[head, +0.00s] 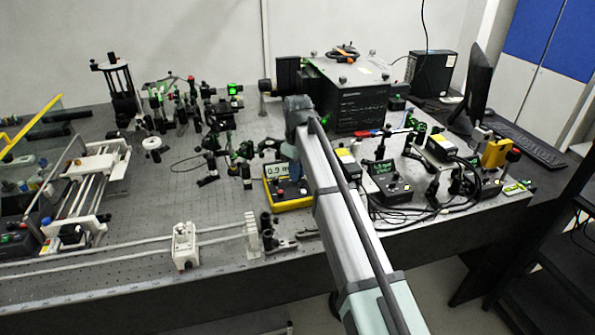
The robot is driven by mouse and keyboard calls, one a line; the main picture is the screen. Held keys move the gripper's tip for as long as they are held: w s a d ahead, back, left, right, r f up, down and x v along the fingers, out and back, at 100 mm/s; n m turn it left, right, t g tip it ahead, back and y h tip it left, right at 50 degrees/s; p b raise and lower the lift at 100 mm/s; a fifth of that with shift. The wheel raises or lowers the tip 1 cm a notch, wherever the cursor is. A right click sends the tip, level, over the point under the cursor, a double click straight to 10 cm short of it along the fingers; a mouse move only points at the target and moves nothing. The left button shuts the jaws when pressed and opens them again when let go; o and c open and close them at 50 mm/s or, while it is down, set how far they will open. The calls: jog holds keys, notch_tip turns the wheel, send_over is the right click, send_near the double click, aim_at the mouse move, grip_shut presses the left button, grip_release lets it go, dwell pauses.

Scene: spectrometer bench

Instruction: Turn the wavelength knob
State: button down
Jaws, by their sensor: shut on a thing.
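My arm reaches up from the lower right over the bench, and its wrist bends down left of the black spectrometer box (358,107). My gripper (266,146) is small and dark at the wrist's end, above and behind the yellow meter (289,204). It is shut on a small dark part among the optics mounts. I cannot make out whether that part is the wavelength knob, as the fingertips blend into the dark mounts. No knob shows clearly on the box's front, and my arm hides some of the bench beside it.
Several optics mounts (215,115) crowd the area left of my wrist. Controllers (388,190) and cables stand right of my arm, with a monitor (479,82) beyond. White rails (120,253) cross the front left. Bare bench (190,215) lies between the rails and the mounts.

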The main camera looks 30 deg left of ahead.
jog(key=shift+n, duration=0.7)
jog(key=c, duration=1)
grip_release()
jog(key=shift+c, duration=0.2)
notch_tip(320, 180, up, 14)
jog(key=shift+f, duration=0.1)
